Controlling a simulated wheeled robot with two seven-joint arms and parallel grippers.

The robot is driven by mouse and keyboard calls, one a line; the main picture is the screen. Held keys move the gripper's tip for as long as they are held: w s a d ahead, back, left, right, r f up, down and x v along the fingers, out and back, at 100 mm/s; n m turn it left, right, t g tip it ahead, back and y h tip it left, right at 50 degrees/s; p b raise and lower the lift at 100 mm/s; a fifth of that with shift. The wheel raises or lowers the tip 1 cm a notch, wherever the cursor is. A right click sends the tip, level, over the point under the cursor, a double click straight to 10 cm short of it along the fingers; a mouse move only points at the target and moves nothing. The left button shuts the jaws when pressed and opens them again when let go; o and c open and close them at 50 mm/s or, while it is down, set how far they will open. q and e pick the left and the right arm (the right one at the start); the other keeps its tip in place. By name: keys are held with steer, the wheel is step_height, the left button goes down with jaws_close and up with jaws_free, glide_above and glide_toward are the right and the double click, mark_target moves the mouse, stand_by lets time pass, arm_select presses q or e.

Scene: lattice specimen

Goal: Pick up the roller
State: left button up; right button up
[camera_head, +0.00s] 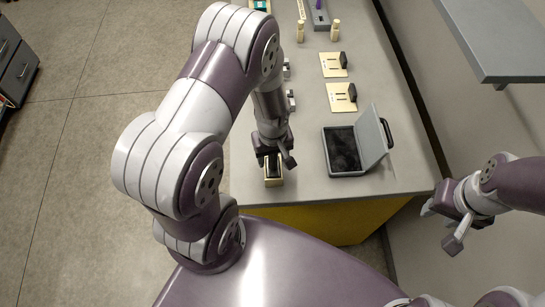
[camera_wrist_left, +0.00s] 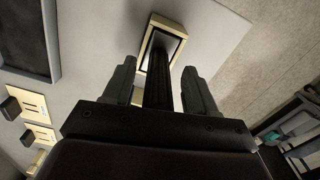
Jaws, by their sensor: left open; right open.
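A cream rectangular holder (camera_head: 273,182) with a dark inside stands at the near left of the grey table. It also shows in the left wrist view (camera_wrist_left: 180,32). A dark upright bar (camera_wrist_left: 158,85), which looks like the roller, stands at the holder between my left fingers. My left gripper (camera_head: 274,156) is over the holder, pointing down and open, with one finger on each side of the bar (camera_wrist_left: 160,72). Whether the fingers touch it I cannot tell. My right gripper (camera_head: 440,226) is open and empty, off the table's right edge.
An open grey case (camera_head: 372,138) with a dark panel (camera_head: 342,149) lies right of the holder. Two cream plates with black blocks (camera_head: 334,70) (camera_head: 341,102) lie farther back. Two small cream bottles (camera_head: 300,32) (camera_head: 335,30) stand behind them. A grey shelf (camera_head: 500,35) overhangs at the upper right.

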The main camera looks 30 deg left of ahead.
arm_select(q)
steer(key=shift+f, duration=0.2)
jaws_close()
